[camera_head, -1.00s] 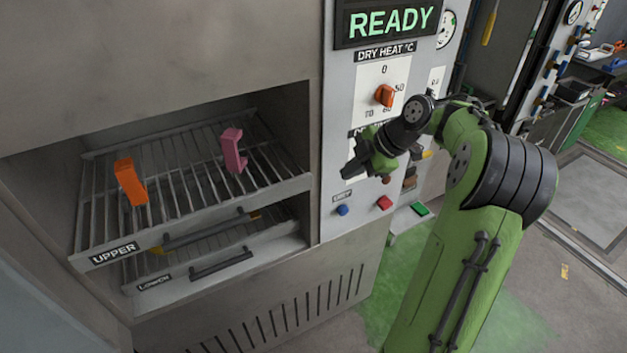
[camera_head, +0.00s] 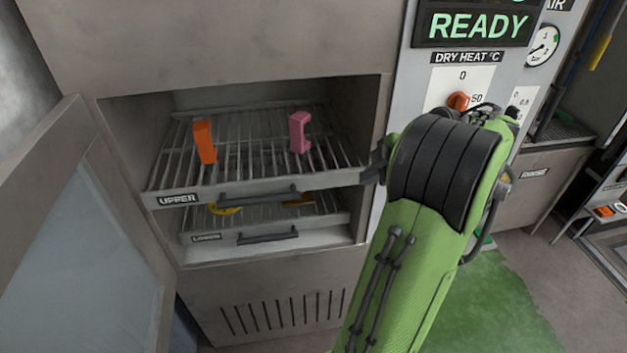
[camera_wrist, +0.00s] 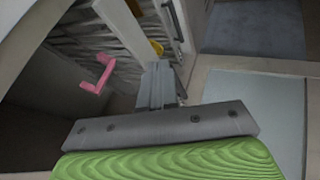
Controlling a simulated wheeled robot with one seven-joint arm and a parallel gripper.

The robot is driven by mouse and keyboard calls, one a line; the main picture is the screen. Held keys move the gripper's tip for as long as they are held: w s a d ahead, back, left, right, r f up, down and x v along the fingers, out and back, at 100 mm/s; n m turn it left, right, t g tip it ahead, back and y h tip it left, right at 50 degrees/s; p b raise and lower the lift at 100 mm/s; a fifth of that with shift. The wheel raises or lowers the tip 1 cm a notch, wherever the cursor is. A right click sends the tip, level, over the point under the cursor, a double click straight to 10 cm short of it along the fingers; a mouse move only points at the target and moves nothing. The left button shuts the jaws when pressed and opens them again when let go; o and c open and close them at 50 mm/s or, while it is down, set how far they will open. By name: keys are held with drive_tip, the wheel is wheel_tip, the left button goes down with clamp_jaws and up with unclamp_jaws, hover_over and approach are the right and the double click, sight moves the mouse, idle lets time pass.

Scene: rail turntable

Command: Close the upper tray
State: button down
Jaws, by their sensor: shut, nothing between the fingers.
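The upper tray (camera_head: 335,181) is a wire rack with a pale front panel marked UPPER and a dark bar handle (camera_head: 258,196). It sticks out of the oven cavity further than the lower tray. An orange block (camera_head: 204,142) and a pink bracket-like piece (camera_head: 299,132) stand on it. The pink piece also shows in the wrist view (camera_wrist: 98,75). My gripper (camera_head: 374,170) is shut and empty, close by the right end of the tray's front panel. Whether it touches is unclear, as my arm partly hides it. Its fingers (camera_wrist: 160,84) show in the wrist view.
The lower tray (camera_head: 335,221) sits below with yellow pieces (camera_head: 224,210) on it. An open door (camera_head: 85,215) with a glass pane stands at the left. The control panel (camera_head: 422,75) with the READY display rises on the right.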

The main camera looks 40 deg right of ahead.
sight(342, 180)
drive_tip(key=w+f, duration=0.2)
drive_tip(key=w, duration=0.1)
drive_tip(key=w+d+f, duration=0.1)
drive_tip(key=w+f, duration=0.1)
drive_tip(key=f, duration=0.1)
drive_tip(key=w+f, duration=0.3)
drive_tip(key=shift+w+d, duration=0.25)
drive_tip(key=shift+w, duration=0.1)
drive_tip(key=shift+w+d, duration=0.25)
drive_tip(key=shift+w, duration=0.05)
